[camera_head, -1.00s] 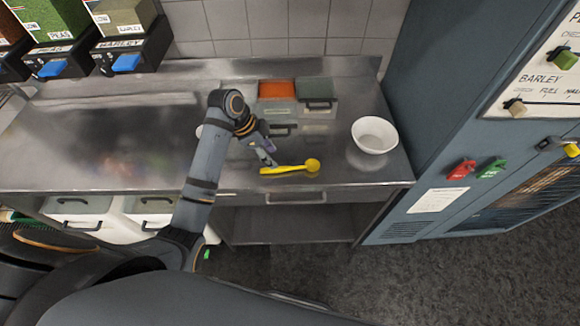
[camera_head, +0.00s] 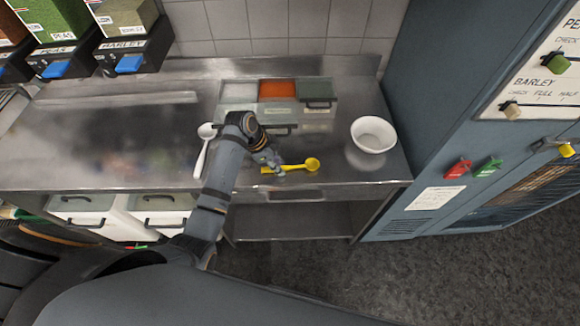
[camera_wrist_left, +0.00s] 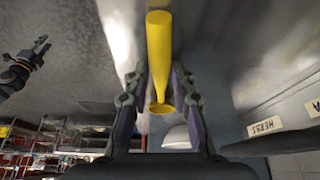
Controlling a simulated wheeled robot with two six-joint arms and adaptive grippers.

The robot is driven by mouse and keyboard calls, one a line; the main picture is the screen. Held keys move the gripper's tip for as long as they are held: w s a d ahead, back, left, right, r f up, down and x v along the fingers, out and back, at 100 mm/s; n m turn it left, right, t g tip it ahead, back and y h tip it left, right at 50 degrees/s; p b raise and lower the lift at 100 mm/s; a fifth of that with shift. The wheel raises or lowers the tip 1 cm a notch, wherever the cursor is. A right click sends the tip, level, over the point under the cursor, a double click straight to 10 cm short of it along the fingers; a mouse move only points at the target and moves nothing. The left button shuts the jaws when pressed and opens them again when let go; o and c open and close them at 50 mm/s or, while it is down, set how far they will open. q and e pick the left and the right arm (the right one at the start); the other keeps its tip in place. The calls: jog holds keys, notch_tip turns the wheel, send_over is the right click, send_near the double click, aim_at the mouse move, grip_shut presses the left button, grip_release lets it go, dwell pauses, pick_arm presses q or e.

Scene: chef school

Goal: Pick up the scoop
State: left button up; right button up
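The yellow scoop (camera_head: 300,166) lies flat near the front edge of the steel counter, its round bowl to the right. My left gripper (camera_head: 272,162) is down at its handle end. In the left wrist view, the yellow scoop (camera_wrist_left: 159,50) runs between the two fingers of my left gripper (camera_wrist_left: 159,72). A finger stands on each side of the handle, with narrow gaps showing, so it looks open around it. My right gripper (camera_wrist_left: 40,47) shows small at the upper left of the wrist view, its fingers apart and empty.
A white spoon-like utensil (camera_head: 202,155) lies left of my arm. A white bowl (camera_head: 374,134) stands to the right on the counter (camera_head: 110,130). Lidded bins, one orange (camera_head: 277,91), stand behind. A blue-grey machine (camera_head: 420,130) bounds the right side.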

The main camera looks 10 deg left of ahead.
aim_at(283, 167)
pick_arm(q)
grip_shut()
jog(key=shift+r, duration=0.1)
jog(key=shift+r+b, duration=0.25)
jog(key=shift+b, duration=0.05)
jog(key=r, duration=0.1)
jog(key=r+b, duration=0.1)
jog(key=r, duration=0.1)
jog(key=shift+s+a, duration=0.1)
jog(key=shift+s, duration=0.15)
jog(key=s+a+r+b, duration=0.1)
jog(key=s+a+r, duration=0.2)
jog(key=s+r, duration=0.6)
jog(key=s, duration=0.4)
jog(key=shift+a+r+b, duration=0.15)
jog(key=shift+b, duration=0.2)
